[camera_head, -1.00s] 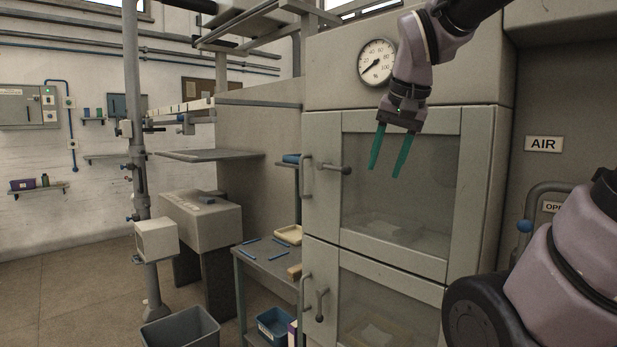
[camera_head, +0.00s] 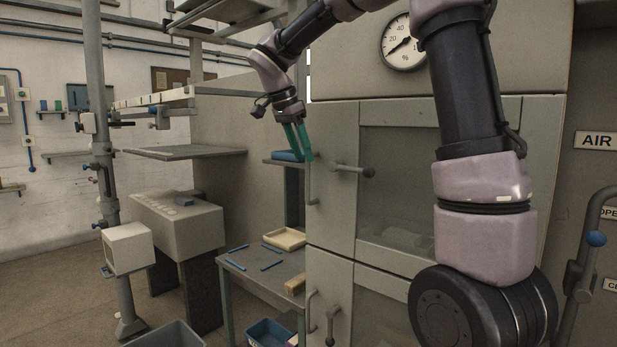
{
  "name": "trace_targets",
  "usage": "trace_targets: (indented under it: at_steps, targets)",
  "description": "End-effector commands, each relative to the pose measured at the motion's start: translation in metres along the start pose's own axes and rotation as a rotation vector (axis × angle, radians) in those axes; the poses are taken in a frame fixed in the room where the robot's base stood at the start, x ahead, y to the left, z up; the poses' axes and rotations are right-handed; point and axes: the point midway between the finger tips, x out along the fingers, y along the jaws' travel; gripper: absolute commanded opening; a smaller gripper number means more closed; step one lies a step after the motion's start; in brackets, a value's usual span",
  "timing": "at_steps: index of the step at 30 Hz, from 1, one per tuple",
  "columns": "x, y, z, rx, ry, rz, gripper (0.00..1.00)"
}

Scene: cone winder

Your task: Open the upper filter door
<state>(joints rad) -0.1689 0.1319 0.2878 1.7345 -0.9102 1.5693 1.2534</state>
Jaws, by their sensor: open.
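The upper filter door (camera_head: 331,226) is a grey panel with a glass window on the cabinet, and it looks closed. Its vertical bar handle (camera_head: 312,187) is at the left edge. A lever latch with a dark knob (camera_head: 352,170) sticks out right of the handle, roughly horizontal. My gripper (camera_head: 303,157) is open with its green fingers pointing down, at the top of the handle in the picture. I cannot tell whether the fingers touch or straddle the bar. My arm hides part of the door's right side.
The lower door (camera_head: 340,275) with its own handle (camera_head: 311,312) and lever (camera_head: 331,325) is below. A side table (camera_head: 257,275) with a tray (camera_head: 285,239) stands left of the cabinet. A shelf with a blue item (camera_head: 287,156) is behind my gripper. A valve pipe (camera_head: 578,275) is at right.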

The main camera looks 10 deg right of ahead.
Motion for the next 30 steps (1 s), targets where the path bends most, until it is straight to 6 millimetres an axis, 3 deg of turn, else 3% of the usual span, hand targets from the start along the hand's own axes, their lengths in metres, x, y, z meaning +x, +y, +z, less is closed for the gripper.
trace_targets:
  at_steps: [6,12,24,26,28,30]
  targets:
    - [0.044,0.001,0.0,-0.001,-0.001,0.004,0.47]
    - [0.069,0.0,0.0,-0.001,0.0,0.001,0.47]
    - [0.078,0.0,0.0,-0.001,-0.001,-0.001,0.47]
    - [0.078,0.0,0.0,-0.001,0.0,-0.001,0.28]
    - [0.078,0.0,0.0,-0.001,0.0,-0.001,0.01]
    - [0.077,0.0,0.0,-0.001,0.0,-0.001,0.0]
